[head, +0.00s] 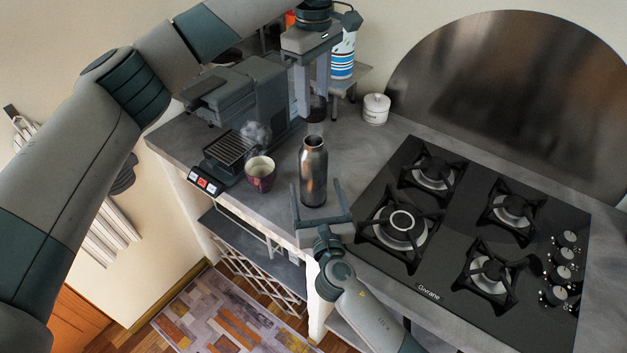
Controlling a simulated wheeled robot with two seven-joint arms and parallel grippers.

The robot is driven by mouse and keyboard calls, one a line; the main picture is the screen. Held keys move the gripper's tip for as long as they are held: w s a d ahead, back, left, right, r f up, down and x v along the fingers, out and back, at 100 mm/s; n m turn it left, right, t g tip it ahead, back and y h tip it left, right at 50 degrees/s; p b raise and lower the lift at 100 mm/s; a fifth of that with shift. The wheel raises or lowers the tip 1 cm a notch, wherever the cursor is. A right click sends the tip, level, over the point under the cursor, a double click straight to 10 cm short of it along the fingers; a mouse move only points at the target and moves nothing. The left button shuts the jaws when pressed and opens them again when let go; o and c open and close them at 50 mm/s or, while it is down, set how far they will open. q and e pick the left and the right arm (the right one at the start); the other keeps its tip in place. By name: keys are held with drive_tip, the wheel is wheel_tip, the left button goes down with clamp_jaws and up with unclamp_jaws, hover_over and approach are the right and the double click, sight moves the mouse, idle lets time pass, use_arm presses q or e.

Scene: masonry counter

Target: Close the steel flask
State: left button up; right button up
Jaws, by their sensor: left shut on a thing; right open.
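The steel flask (313,178) stands upright on the grey counter, left of the hob. My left gripper (313,106) is above the flask with its fingers pointing down. It is shut on a small dark piece that looks like the flask's lid (316,110), held apart from the flask and above its neck. The fingers partly hide the lid. My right gripper (319,190) is open and low, at the front of the flask, with a finger to either side of its base. Whether it touches the flask I cannot tell.
A purple cup (260,174) and a coffee machine (248,95) stand left of the flask. A black gas hob (464,238) lies to the right. A white lidded pot (376,109) and a small raised shelf (352,79) are behind. The counter's front edge is close to the flask.

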drive_tip(key=w, duration=0.2)
drive_tip(key=w+a, duration=0.1)
drive_tip(key=w, duration=0.5)
drive_tip(key=shift+w+a, duration=0.15)
drive_tip(key=shift+w, duration=0.05)
drive_tip(key=shift+c, duration=0.4)
drive_tip(key=c, duration=1.5)
use_arm(q)
hover_over(313, 140)
drive_tip(key=shift+s+f, duration=0.1)
drive_tip(key=shift+f, duration=2.45)
use_arm(e)
drive_tip(key=shift+c, duration=0.2)
